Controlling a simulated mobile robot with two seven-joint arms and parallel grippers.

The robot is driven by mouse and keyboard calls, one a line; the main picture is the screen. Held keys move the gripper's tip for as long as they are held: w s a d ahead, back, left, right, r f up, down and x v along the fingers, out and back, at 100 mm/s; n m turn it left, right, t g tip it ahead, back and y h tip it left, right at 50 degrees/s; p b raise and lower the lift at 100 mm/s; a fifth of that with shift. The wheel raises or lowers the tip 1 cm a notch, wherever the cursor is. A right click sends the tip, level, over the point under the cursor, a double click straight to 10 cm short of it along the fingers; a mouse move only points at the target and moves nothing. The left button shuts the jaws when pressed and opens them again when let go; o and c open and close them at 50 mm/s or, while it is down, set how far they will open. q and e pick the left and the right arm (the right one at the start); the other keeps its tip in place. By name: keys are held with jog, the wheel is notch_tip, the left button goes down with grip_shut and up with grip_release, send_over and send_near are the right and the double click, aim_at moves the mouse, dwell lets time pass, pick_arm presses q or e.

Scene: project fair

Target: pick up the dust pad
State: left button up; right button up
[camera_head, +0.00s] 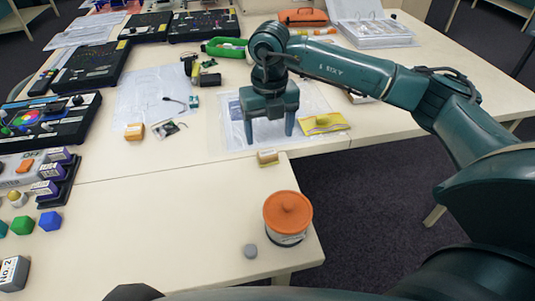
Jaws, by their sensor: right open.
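My right gripper (270,138) points down over the middle table, its two fingers apart and nothing visible between them. It is above or at a clear plastic sheet (232,132). I cannot tell for sure which thing is the dust pad. A flat yellow piece (322,124) lies just right of the gripper, partly on the sheet. A small tan block (267,157) lies just in front of the fingers, near the table edge. A similar tan block (135,131) lies further left. My left gripper is not in view.
An orange-lidded jar (288,214) and a small grey disc (250,251) stand on the near table (160,225). Dark control boards (85,66), a green item (225,47) and a white binder (372,30) lie further back. The near table's middle is clear.

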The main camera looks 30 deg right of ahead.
aim_at(267, 151)
jog(key=shift+a+f+p, duration=0.15)
jog(key=shift+f+p, duration=0.2)
jog(key=shift+f, duration=1.2)
jog(key=shift+a+f+p, duration=0.1)
jog(key=shift+f+p, duration=0.2)
jog(key=shift+f, duration=1.2)
jog(key=c, duration=1.1)
jog(key=shift+o, duration=0.2)
notch_tip(267, 151, up, 10)
jog(key=b, duration=0.1)
jog(key=o, duration=0.4)
jog(key=shift+c, duration=1.6)
